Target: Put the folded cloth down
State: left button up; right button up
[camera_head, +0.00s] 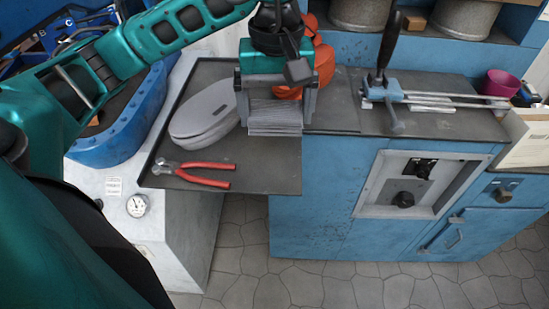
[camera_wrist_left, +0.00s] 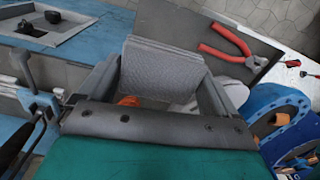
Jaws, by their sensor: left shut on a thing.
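The folded cloth (camera_head: 275,122) is a grey, layered, textured block. My left gripper (camera_head: 275,106) comes down from above and is shut on it, with one finger at each side. In the left wrist view the cloth (camera_wrist_left: 160,68) shows between the two grey fingers (camera_wrist_left: 158,88). The cloth is over the dark grey worktop (camera_head: 262,178), right of a grey oval case and above and right of the pliers in the picture. I cannot tell whether its lower edge touches the worktop. My right gripper is not in view.
Red-handled pliers (camera_head: 205,174) lie near the worktop's front edge. A grey oval case (camera_head: 203,112) and an orange object (camera_head: 323,62) are close to my gripper. A blue lever tool (camera_head: 385,90) and a pink cup (camera_head: 502,82) stand right. Bare worktop lies in front of the cloth.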

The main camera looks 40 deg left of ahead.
pick_arm(q)
jog(key=b, duration=0.1)
send_over(275, 169)
notch_tip(275, 169, down, 6)
jog(key=shift+w+f, duration=0.1)
jog(key=shift+f, duration=0.5)
notch_tip(275, 169, down, 4)
jog(key=shift+r+b, duration=0.1)
jog(key=shift+b, duration=0.4)
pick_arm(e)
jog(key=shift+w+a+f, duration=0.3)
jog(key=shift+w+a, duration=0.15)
pick_arm(q)
jog(key=shift+f, duration=0.2)
jog(key=o, duration=1.1)
jog(key=shift+c, duration=0.2)
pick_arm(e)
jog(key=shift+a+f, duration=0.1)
pick_arm(q)
jog(key=shift+r, duration=0.15)
